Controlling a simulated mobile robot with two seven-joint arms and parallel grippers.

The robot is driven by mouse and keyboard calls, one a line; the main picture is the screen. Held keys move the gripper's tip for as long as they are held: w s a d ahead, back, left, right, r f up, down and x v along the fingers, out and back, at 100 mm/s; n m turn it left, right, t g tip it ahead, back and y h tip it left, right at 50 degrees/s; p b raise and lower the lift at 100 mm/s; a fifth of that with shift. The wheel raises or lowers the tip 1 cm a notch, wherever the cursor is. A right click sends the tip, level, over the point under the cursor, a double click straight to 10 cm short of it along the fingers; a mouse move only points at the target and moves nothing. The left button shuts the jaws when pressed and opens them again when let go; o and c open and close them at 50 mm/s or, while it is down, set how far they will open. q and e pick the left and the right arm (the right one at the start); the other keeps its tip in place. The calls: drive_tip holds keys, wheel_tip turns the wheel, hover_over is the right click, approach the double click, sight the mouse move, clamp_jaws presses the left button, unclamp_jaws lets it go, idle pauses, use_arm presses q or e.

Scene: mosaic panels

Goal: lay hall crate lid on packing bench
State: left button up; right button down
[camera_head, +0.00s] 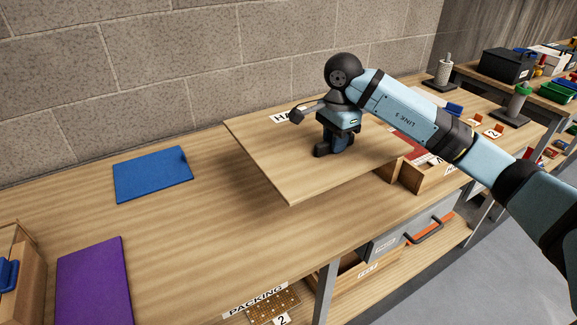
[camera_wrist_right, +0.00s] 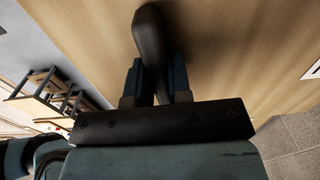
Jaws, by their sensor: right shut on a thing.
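The hall crate lid (camera_head: 290,165) is a flat wooden board with a white label, partly covered, starting "HA", and a dark handle. In the wrist view its wooden face (camera_wrist_right: 230,50) fills much of the picture. My right gripper (camera_head: 335,145) is shut on the lid's dark handle (camera_wrist_right: 150,45), with one blue finger on each side. The lid looks roughly level over the packing bench (camera_head: 215,235); I cannot tell whether it touches the top. A wooden crate (camera_head: 432,178) is partly hidden behind the lid's right edge. My left gripper is not in view.
A blue panel (camera_head: 152,174) and a purple panel (camera_head: 93,283) lie on the left of the bench. A wooden box (camera_head: 32,275) stands at the far left. A block wall (camera_head: 120,90) runs behind. Posts on black bases (camera_head: 508,117) stand at the right.

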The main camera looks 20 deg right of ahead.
drive_tip(key=p, duration=0.1)
hover_over(326, 210)
wheel_tip(326, 210, down, 15)
wheel_tip(326, 210, down, 4)
drive_tip(key=shift+f+p, duration=0.1)
drive_tip(key=shift+p, duration=0.3)
drive_tip(key=shift+f, duration=0.25)
drive_tip(key=shift+f, duration=0.15)
drive_tip(key=c, duration=1.1)
unclamp_jaws()
drive_tip(key=shift+o, duration=0.2)
